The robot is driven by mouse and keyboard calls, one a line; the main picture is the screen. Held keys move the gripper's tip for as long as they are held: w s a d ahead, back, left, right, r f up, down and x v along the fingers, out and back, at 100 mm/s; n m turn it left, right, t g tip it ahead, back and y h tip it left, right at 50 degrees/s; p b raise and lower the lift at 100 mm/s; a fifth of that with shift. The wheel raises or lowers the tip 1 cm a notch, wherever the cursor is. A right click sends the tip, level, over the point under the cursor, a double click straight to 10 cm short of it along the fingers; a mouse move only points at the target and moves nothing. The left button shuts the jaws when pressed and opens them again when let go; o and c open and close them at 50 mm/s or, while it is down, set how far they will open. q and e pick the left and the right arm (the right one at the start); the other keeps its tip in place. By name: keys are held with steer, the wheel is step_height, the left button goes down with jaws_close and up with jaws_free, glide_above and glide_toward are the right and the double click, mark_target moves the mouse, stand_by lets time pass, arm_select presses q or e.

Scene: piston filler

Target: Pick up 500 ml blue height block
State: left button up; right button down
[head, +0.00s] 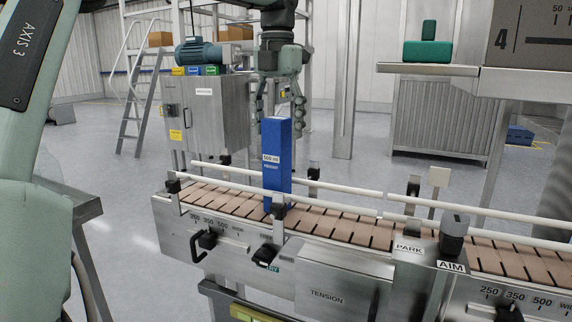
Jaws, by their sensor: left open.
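The tall blue height block (276,152) stands upright on the brown slatted conveyor (330,222), between its white guide rails. A white label near its middle appears to read 500 ml, with HEIGHT below it. My left gripper (279,112) points down from above, its fingers spread apart on either side of the block's top end. I cannot tell whether the fingers touch the block. The block's foot is partly hidden by the near rail and a rail clamp. My right gripper is not in view.
White guide rails (335,205) run along the conveyor on posts and clamps. A PARK/AIM post (453,240) stands at its near side. A steel shelf (428,70) at upper right bears green blocks (428,50). A steel cabinet (210,115) stands behind.

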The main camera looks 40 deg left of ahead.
mark_target(277, 155)
arm_select(q)
step_height(277, 155, down, 7)
steer(key=shift+s+a+r, duration=0.1)
steer(key=shift+s+a, duration=0.05)
steer(key=c, duration=1.4)
